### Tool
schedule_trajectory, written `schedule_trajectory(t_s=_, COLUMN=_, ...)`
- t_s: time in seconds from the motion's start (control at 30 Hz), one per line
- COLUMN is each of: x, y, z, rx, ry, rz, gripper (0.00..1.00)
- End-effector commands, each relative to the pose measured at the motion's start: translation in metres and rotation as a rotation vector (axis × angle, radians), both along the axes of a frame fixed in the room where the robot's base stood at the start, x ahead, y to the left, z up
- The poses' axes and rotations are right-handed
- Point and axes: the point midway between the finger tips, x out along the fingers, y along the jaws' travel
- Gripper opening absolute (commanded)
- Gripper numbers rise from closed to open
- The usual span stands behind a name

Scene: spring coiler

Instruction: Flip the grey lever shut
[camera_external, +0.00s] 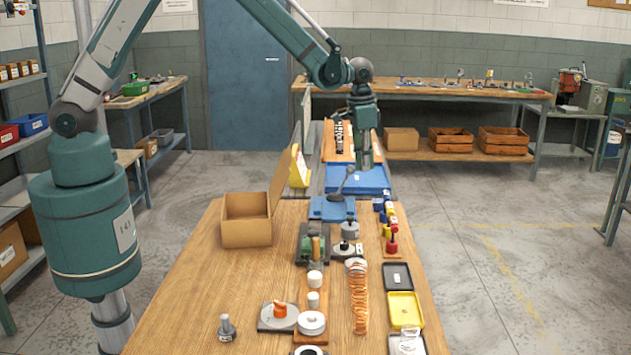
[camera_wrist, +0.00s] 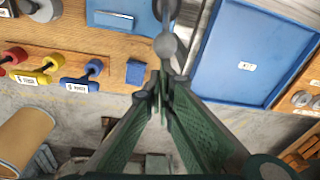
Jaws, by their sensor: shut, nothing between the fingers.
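The grey lever (camera_external: 345,181) stands tilted on a blue base plate (camera_external: 320,209), leaning up and to the right with a ball knob at its end. In the wrist view the lever's round grey knob (camera_wrist: 165,45) is at the top centre, just beyond my fingertips. My gripper (camera_external: 367,168) points down beside the knob, on its right in the external view. In the wrist view my gripper (camera_wrist: 163,84) has its fingertips together and nothing between them. I cannot tell whether the fingers touch the knob.
A blue tray (camera_wrist: 240,55) lies right of the lever in the wrist view. Labelled pieces with red (camera_wrist: 15,55), yellow (camera_wrist: 45,70) and blue (camera_wrist: 85,76) handles line the bench edge. An open cardboard box (camera_external: 246,231) stands left of the plate.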

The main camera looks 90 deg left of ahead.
Motion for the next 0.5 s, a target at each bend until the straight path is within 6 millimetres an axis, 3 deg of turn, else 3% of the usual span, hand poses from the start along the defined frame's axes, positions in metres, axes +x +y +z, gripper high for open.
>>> schedule_trajectory(t_s=0.5, x=-0.017, y=0.001, z=0.009, rx=0.000, ry=-0.117, rz=0.002, gripper=0.00)
